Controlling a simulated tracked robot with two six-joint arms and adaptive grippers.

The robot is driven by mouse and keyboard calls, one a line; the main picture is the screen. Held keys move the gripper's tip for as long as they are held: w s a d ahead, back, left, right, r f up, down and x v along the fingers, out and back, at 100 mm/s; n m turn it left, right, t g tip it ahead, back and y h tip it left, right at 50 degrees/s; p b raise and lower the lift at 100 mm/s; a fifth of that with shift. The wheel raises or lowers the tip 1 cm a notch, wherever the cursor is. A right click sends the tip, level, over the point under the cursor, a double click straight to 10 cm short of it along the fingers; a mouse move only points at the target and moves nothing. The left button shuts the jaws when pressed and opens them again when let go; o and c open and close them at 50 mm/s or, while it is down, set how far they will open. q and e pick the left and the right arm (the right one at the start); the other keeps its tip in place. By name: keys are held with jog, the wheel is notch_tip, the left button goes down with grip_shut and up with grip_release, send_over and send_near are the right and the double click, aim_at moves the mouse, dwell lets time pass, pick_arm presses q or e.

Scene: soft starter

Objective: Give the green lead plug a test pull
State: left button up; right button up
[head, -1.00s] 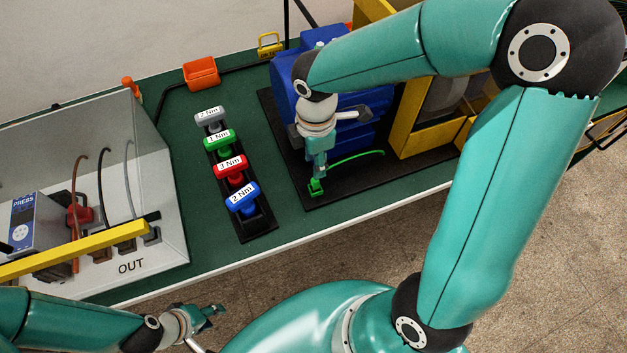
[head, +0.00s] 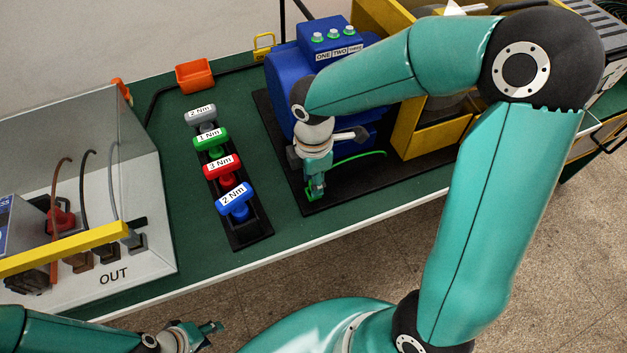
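The green lead plug (head: 312,194) is at the front of the black mat, before the blue motor (head: 283,75). Its green lead (head: 358,156) curves away to the right. My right gripper (head: 316,188) points down at the plug with its fingers around or against it. The fingers hide much of the plug, so I cannot tell whether they are closed on it. My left gripper (head: 213,327) is low in front of the bench, away from the plug; its finger opening is unclear.
A black rack (head: 252,234) holds grey, green, red and blue torque drivers left of the mat. A clear-sided enclosure marked OUT (head: 150,262) with a yellow bar stands at left. A yellow frame (head: 402,138) is right of the motor. An orange bin (head: 195,75) sits behind.

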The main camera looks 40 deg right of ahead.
grip_shut()
jog(key=shift+r, duration=0.2)
dwell(3.3)
jog(key=shift+f, duration=0.25)
dwell(0.6)
jog(key=shift+o, duration=1.6)
grip_release()
